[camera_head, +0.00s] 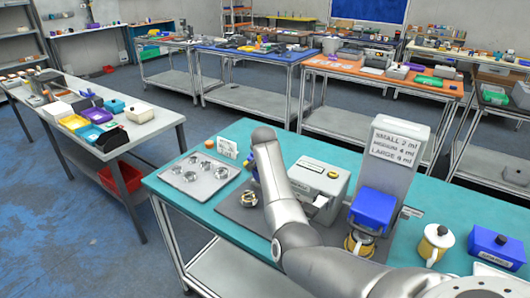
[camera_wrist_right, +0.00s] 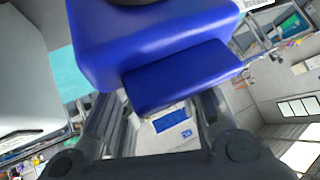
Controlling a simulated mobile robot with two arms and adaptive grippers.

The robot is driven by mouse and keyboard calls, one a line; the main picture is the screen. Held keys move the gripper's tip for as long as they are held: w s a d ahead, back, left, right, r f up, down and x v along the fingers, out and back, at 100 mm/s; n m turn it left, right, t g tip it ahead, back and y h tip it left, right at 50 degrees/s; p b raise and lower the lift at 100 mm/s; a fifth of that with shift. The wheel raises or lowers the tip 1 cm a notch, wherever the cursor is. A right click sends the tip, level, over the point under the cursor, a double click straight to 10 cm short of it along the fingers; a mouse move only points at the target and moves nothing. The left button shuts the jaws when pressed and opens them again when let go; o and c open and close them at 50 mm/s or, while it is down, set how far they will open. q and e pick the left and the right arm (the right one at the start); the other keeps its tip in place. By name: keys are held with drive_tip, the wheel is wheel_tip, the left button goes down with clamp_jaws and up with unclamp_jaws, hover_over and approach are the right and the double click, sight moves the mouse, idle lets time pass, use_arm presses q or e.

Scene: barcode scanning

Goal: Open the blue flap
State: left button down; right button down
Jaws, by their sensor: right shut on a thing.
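In the right wrist view a large blue body (camera_wrist_right: 150,40) fills the top, and a smaller blue block, seemingly the flap (camera_wrist_right: 185,78), stands out from it. My right gripper (camera_wrist_right: 160,105) has one finger on each side below this block, and its tips are hidden behind the blue. In the head view my right arm crosses the teal table, and its gripper is mostly hidden beyond the forearm. My left gripper is not in view.
A metal tray (camera_head: 192,178) lies left. A yellow jug (camera_head: 432,245) and a blue box (camera_head: 497,245) stand at right.

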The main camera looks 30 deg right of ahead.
drive_tip(key=shift+s+d+f, duration=0.2)
drive_tip(key=shift+s+f, duration=0.15)
drive_tip(key=shift+f, duration=0.3)
drive_tip(key=c, duration=1.4)
unclamp_jaws()
drive_tip(key=shift+o, duration=1.3)
drive_tip(key=shift+d+f, duration=0.15)
drive_tip(key=shift+d, duration=0.05)
drive_tip(key=shift+w+a+r, duration=0.1)
drive_tip(key=shift+w+r, duration=0.1)
drive_tip(key=shift+w, duration=0.1)
drive_tip(key=shift+r, duration=0.15)
drive_tip(key=v, duration=1.1)
drive_tip(key=shift+s+a+r, duration=0.2)
drive_tip(key=shift+s, duration=0.05)
